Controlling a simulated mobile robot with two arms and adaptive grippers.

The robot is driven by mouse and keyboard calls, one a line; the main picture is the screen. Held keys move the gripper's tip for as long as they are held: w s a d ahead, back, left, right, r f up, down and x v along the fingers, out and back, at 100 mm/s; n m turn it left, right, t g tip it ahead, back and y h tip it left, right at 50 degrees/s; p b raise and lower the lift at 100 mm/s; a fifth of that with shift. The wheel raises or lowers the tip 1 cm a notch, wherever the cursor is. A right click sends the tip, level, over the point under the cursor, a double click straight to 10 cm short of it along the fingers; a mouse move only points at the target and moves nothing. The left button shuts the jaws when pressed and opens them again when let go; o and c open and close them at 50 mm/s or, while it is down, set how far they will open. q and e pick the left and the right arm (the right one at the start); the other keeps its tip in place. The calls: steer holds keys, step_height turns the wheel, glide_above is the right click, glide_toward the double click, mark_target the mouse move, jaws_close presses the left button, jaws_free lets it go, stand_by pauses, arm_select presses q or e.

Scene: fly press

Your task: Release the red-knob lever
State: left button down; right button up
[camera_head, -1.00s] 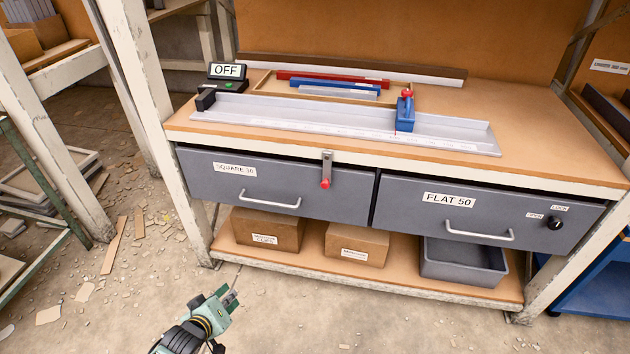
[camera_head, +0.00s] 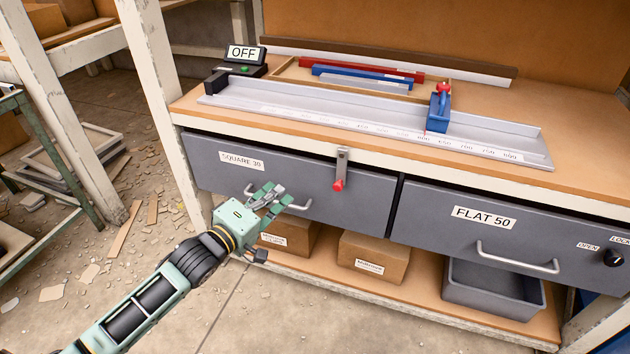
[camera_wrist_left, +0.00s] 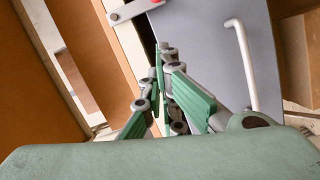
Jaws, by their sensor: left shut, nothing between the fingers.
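The metal latch lever (camera_head: 342,163) with a red knob (camera_head: 338,185) hangs straight down across the front of the left drawer (camera_head: 215,178), labelled SQUARE 30. In the left wrist view the lever (camera_wrist_left: 133,11) shows at the top, with its red knob (camera_wrist_left: 114,17). My left gripper (camera_head: 275,192) is shut and empty in front of the drawer handle (camera_head: 250,190), left of the knob and apart from it. Its fingers also show in the left wrist view (camera_wrist_left: 163,55). My right gripper is not in view.
A blue stop (camera_head: 437,114) with another red knob (camera_head: 443,90) sits on the grey rail (camera_head: 300,108) on the bench top. The right drawer (camera_head: 430,215), labelled FLAT 50, is closed. Boxes (camera_head: 372,255) and a grey bin (camera_head: 490,290) stand on the lower shelf.

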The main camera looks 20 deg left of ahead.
mark_target(340, 171)
arm_select(q)
steer(key=b+x, duration=0.1)
steer(key=x, duration=0.9)
steer(key=shift+w+f+b, duration=0.1)
steer(key=shift+w+b, duration=0.1)
steer(key=shift+b, duration=0.2)
steer(key=d, duration=0.2)
steer(key=shift+s+d+f, duration=0.2)
steer(key=shift+d+f, duration=0.1)
steer(key=shift+f, duration=0.1)
steer(key=shift+d+f, duration=0.1)
steer(key=shift+d, duration=0.5)
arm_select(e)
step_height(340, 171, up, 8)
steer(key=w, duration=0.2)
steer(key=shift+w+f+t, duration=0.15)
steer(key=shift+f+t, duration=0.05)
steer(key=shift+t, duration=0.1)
arm_select(q)
steer(key=shift+d+f+n, duration=0.15)
steer(key=shift+d+n, duration=0.05)
steer(key=shift+n, duration=0.1)
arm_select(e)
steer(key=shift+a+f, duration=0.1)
